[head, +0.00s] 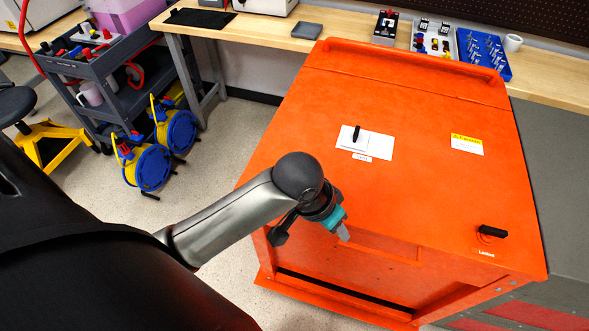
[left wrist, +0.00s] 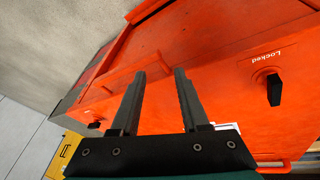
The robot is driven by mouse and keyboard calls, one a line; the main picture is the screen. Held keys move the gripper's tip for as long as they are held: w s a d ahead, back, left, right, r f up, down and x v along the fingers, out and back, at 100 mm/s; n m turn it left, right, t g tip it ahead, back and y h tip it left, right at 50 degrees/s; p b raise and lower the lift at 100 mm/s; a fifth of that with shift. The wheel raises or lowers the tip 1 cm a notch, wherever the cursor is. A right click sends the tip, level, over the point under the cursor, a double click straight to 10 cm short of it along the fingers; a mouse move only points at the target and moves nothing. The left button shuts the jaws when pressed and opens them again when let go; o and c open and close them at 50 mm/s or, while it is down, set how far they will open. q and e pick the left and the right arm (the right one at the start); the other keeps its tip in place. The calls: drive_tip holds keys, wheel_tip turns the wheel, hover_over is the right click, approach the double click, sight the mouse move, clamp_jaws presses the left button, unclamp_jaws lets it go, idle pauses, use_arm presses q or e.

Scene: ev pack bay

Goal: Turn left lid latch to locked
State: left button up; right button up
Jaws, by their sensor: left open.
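The left lid latch (left wrist: 273,90) is a black handle on a round orange base, at the right of the left wrist view. Its white "Locked" label reads upside down there. The handle lies roughly crosswise to the label text and points away from it. In the head view my arm and hand seem to hide this latch. My left gripper (left wrist: 158,76) is open with nothing between its fingers, beside the latch and apart from it. In the head view the gripper (head: 343,233) is over the near part of the orange lid (head: 420,110). My right gripper is not seen.
Another black latch (head: 493,232) with a "Locked" label is at the lid's right; its handle lies roughly along the text. A white plate (head: 378,146) with a black handle sits mid-lid. A raised orange bar (head: 410,58) crosses the far edge. The lid between is clear.

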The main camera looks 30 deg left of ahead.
use_arm(q)
drive_tip(key=w+a+r+n+g+y, duration=0.3)
drive_tip(key=w+a+r+n, duration=0.35)
drive_tip(key=a+r, duration=0.75)
drive_tip(key=shift+m, duration=0.55)
drive_tip(key=f+b, duration=0.1)
drive_tip(key=f, duration=0.4)
drive_tip(key=f+b, duration=0.1)
drive_tip(key=f, duration=0.3)
drive_tip(key=w+f+b, duration=0.1)
drive_tip(key=f, duration=0.4)
drive_tip(key=shift+d+f, duration=0.1)
drive_tip(key=shift+f, duration=0.25)
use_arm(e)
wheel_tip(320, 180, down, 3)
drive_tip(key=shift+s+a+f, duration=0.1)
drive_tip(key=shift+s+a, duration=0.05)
use_arm(q)
clamp_jaws()
